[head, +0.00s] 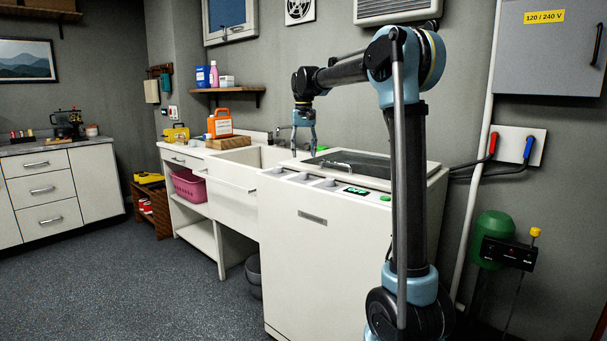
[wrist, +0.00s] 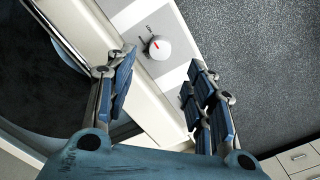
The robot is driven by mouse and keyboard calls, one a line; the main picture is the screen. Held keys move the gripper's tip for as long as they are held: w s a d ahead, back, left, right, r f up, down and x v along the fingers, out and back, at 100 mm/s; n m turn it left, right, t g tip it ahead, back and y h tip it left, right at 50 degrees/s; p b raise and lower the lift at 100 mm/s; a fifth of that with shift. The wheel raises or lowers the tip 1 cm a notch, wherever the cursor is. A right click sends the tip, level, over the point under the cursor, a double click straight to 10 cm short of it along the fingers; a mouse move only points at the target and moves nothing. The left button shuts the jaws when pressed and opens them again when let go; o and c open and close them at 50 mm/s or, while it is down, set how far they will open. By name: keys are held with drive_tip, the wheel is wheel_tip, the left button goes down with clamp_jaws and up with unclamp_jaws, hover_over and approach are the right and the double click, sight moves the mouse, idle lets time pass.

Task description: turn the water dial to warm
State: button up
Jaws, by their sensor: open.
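My gripper (head: 303,150) is open and empty above the left part of the white top-loading washer (head: 318,255) in the head view. In the wrist view my gripper (wrist: 162,78) has its two blue fingers spread apart. A round white dial (wrist: 158,48) with a red pointer mark shows beyond the gap between the fingertips, apart from them. It sits on a pale section of the control panel. Small dark lettering lies beside it, too small to read surely. In the head view the panel (head: 345,187) runs along the washer's front top edge; its dials are too small to tell apart.
The washer's dark lid (head: 375,166) lies behind the panel. A white sink unit (head: 227,177) adjoins on the left, with an orange jug (head: 220,125) and a pink basket (head: 189,186). Grey floor (head: 150,280) is open in front.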

sight(304, 173)
wheel_tip(304, 173, down, 8)
drive_tip(key=shift+f, duration=0.2)
idle(0.3)
drive_tip(key=c, duration=1.1)
